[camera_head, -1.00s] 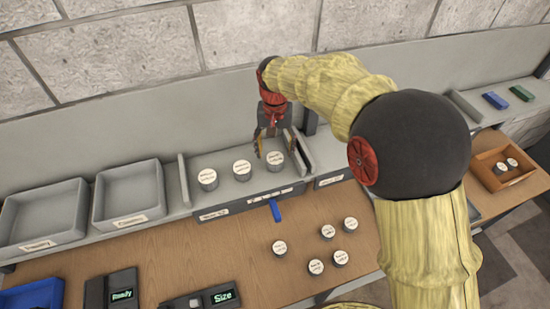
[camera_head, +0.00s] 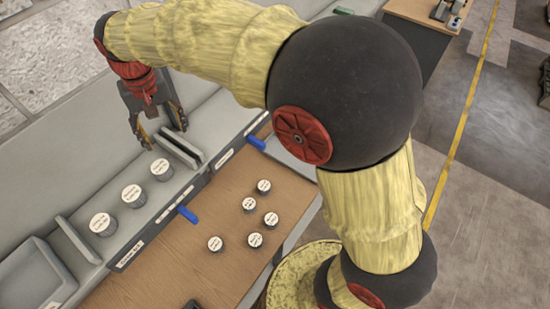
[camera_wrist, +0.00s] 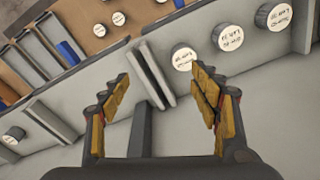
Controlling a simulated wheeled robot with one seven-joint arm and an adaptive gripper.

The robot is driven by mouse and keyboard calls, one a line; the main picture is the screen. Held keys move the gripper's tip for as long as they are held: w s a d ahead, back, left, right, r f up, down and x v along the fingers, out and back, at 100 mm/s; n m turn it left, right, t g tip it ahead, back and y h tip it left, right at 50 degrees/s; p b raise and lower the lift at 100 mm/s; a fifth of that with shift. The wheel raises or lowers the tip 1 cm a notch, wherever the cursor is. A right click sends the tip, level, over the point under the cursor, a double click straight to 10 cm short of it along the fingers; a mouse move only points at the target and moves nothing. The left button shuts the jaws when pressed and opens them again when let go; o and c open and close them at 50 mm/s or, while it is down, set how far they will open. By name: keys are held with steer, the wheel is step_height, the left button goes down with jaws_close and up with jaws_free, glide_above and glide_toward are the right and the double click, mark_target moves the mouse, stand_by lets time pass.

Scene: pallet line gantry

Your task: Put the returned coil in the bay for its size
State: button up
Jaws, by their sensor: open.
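A grey bay on the shelf (camera_head: 112,206) holds a row of three round coils with white written tops: a near one (camera_head: 103,224), a middle one (camera_head: 133,196) and a far one (camera_head: 162,170). The wrist view shows them at upper right, with the end one (camera_wrist: 183,57) closest to my fingers. My gripper (camera_head: 164,135) is open and empty above the far end of this row, near the upright dividers (camera_head: 180,150). In the wrist view the dividers (camera_wrist: 155,75) show between my open fingers (camera_wrist: 162,85). I cannot tell which coil is the returned one; the lettering is too small.
Several loose coils (camera_head: 249,203) stand on the wooden bench (camera_head: 205,270) in front of the shelf. Blue tabs (camera_head: 187,214) stick out from the shelf front. A grey tray (camera_head: 35,278) is at lower left. Another bay holds a coil (camera_wrist: 14,134) in the wrist view.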

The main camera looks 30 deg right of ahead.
steer(key=s+d+r+t, duration=0.2)
steer(key=s+d+r, duration=0.4)
steer(key=s+d, duration=0.65)
steer(key=s+d+f+t, duration=0.2)
steer(key=s+d, duration=0.5)
steer(key=s, duration=0.4)
steer(key=shift+s+d+f+m+t, duration=0.3)
steer(key=shift+d+f, duration=0.1)
steer(key=shift+f, duration=0.15)
step_height(320, 180, down, 22)
steer(key=b, duration=2.1)
steer(key=shift+b, duration=0.4)
